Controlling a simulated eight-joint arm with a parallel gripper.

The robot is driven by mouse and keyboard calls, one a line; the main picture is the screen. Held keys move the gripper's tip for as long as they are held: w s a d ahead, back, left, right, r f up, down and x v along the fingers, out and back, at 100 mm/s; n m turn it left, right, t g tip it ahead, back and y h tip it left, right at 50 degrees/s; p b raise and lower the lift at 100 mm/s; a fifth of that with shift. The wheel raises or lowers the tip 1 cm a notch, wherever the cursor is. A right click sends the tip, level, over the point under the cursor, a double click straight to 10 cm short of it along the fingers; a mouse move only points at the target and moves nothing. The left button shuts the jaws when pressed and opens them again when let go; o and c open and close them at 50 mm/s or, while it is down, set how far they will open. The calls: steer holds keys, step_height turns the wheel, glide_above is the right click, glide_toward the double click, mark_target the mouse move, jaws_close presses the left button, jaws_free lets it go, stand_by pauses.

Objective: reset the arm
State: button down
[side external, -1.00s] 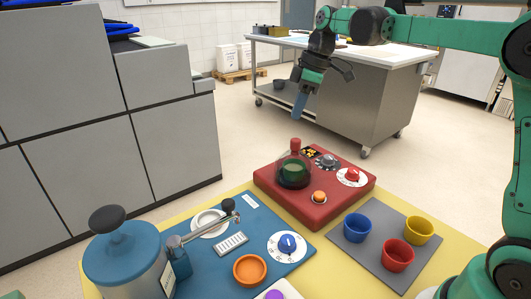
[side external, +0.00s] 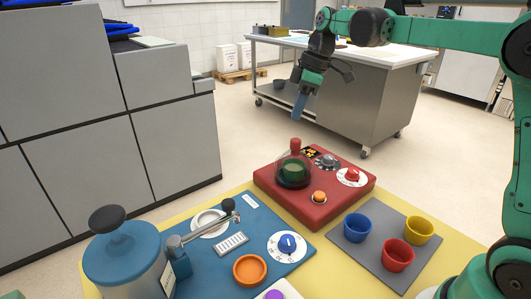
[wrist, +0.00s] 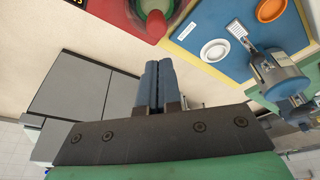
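My gripper (side external: 299,106) hangs high above and behind the red box, pointing down, with nothing near its fingers. In the wrist view its two blue fingers (wrist: 158,84) lie side by side and touch, with nothing visible between them. The green arm reaches in from the right, raised and bent down at the wrist.
A red box (side external: 312,195) with a domed cover, a blue board (side external: 215,275) with dials, and a grey mat (side external: 350,247) with blue, red and yellow cups lie on a yellow surface. A blue-lidded canister (side external: 125,255) stands front left. A steel table (side external: 370,105) is behind.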

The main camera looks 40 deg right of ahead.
mark_target(293, 139)
steer(key=shift+f, duration=0.3)
steer(key=shift+f, duration=2.05)
steer(key=shift+r, duration=3.55)
steer(key=shift+s+a, duration=0.25)
steer(key=shift+s, duration=0.05)
steer(key=s+a+f+m+t+h, duration=0.1)
steer(key=s+a+f+m+t, duration=0.1)
steer(key=s+f+m, duration=0.2)
steer(key=s+a+f+m+t+h, duration=0.1)
steer(key=s+a+f+m+t, duration=0.1)
steer(key=s, duration=0.7)
steer(key=a+f+m, duration=0.1)
steer(key=f+m, duration=0.1)
steer(key=m, duration=0.1)
steer(key=shift+s+a+t, duration=0.15)
steer(key=shift+a+t, duration=0.15)
steer(key=shift+t, duration=0.1)
